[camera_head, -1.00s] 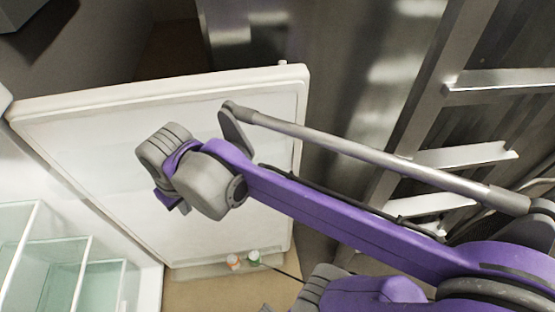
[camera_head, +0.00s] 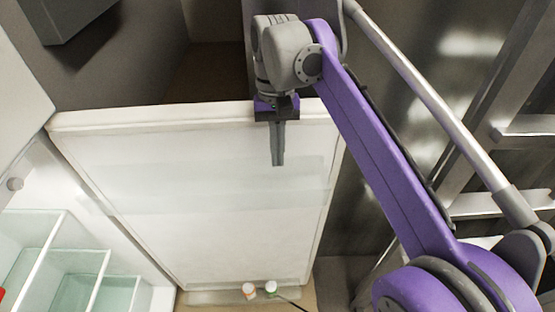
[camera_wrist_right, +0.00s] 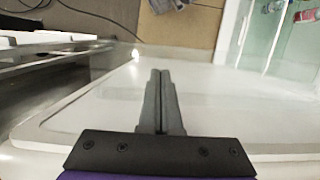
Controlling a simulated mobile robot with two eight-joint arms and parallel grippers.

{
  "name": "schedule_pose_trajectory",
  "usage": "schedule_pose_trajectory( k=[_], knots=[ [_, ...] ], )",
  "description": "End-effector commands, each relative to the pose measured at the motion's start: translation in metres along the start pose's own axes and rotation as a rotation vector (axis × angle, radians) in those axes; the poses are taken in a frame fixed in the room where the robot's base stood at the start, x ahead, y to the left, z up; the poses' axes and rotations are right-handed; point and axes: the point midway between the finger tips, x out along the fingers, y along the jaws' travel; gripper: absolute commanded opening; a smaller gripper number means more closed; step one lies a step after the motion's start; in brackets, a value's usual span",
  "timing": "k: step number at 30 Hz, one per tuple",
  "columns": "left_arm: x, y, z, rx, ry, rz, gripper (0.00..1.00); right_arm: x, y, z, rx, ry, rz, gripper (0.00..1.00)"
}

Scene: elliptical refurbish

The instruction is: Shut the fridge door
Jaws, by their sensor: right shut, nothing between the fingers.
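The white fridge door (camera_head: 215,240) stands open in the head view, with its inner side and clear shelf toward me. Its top edge runs across the middle of the picture. The fridge interior (camera_head: 35,225) shows at the lower left with glass shelves. My right gripper (camera_head: 278,163) is shut and empty, pointing down in front of the door's upper part, near its top edge. In the right wrist view the shut fingers (camera_wrist_right: 160,75) show over the door's pale inner panel (camera_wrist_right: 210,100). I cannot tell whether they touch it. My left gripper is not in view.
Metal shelving (camera_head: 520,165) stands at the right. A dark grey box shape (camera_head: 75,20) hangs at the upper left. In the wrist view, small items (camera_wrist_right: 305,16) sit on the fridge shelves.

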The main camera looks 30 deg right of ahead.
Motion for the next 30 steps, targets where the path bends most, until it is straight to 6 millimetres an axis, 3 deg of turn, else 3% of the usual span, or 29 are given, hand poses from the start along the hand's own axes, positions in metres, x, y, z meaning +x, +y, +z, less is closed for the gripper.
schedule_pose_trajectory(
  k=[6,13,18,30],
  knots=[
    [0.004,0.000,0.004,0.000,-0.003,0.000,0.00,0.042,0.000,0.000,-0.002,0.001,0.000,0.00],
    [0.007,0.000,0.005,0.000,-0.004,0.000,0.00,0.076,0.000,0.000,-0.001,0.001,0.000,0.00],
    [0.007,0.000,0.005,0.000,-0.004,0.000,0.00,0.086,0.000,0.000,-0.001,0.002,0.000,0.00],
    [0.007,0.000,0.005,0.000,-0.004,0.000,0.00,0.087,-0.001,0.001,0.000,0.002,0.000,0.00]
  ],
)
